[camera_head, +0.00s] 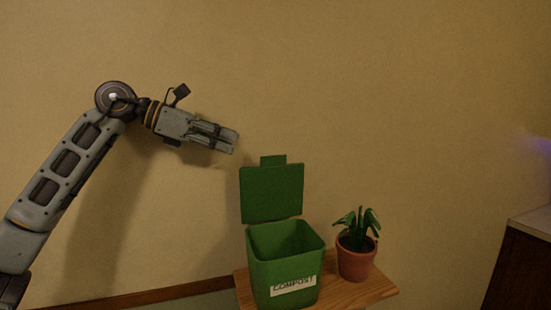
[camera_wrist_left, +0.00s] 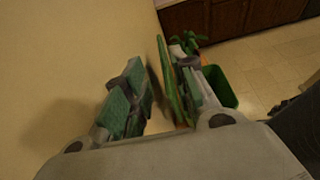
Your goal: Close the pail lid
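The green compost pail (camera_head: 283,268) stands on a small wooden shelf with its lid (camera_head: 271,192) raised upright at the back and its mouth open. My left gripper (camera_head: 234,143) is above and to the left of the lid, apart from it in the head view. In the left wrist view its fingers (camera_wrist_left: 158,92) are spread with nothing between them. There the lid (camera_wrist_left: 170,82) shows nearly edge-on, close to the right finger, and part of the pail (camera_wrist_left: 220,88) shows behind that finger. My right gripper is not in view.
A potted plant (camera_head: 356,255) stands on the wooden shelf (camera_head: 374,289), close to the right side of the pail. The wall (camera_head: 400,110) is behind everything. A dark cabinet (camera_head: 525,270) stands at the far right. The space above the pail's mouth is clear.

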